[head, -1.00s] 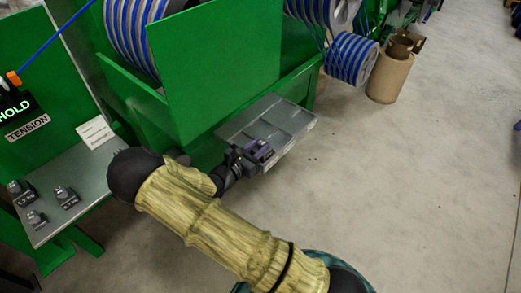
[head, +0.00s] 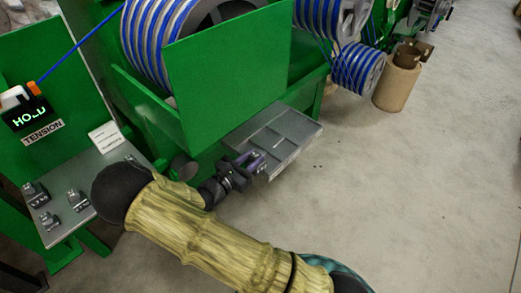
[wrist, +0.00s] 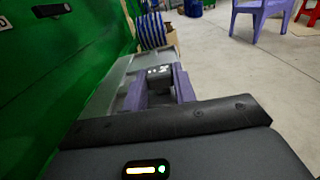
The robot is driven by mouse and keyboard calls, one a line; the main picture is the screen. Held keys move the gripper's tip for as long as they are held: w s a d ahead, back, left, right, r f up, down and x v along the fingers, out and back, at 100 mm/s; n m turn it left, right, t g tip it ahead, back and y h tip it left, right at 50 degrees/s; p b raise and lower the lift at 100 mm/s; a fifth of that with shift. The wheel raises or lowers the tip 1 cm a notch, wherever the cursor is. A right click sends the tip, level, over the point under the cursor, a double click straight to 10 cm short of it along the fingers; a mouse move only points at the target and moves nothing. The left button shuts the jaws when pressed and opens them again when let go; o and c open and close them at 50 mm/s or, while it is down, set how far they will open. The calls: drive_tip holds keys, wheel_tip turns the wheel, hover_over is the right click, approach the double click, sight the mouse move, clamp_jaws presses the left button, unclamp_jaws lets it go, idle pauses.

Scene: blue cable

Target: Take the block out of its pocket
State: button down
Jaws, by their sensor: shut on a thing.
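My gripper (head: 251,161) has purple fingers and is at the near left end of a grey tray (head: 290,133) with shallow pockets, fixed low on the green machine. In the wrist view my gripper (wrist: 160,88) is shut on a dark grey block (wrist: 158,74) with white marks on its face. The block sits between the two purple fingers. Its underside is hidden, so I cannot tell whether it is still down in a pocket or clear of it. The other pockets that show look empty.
Several grey marked blocks (head: 78,200) stand on a grey shelf (head: 95,170) at left, below a HOLD display (head: 25,114). Green panels (head: 225,75) and blue cable reels (head: 358,68) rise behind the tray. A brown drum (head: 397,84) stands at the back. The floor at right is clear.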

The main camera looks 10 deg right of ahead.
drive_tip(key=p+v, duration=0.1)
drive_tip(key=v, duration=1.1)
drive_tip(key=shift+p, duration=0.35)
drive_tip(key=shift+w+d+r, duration=0.1)
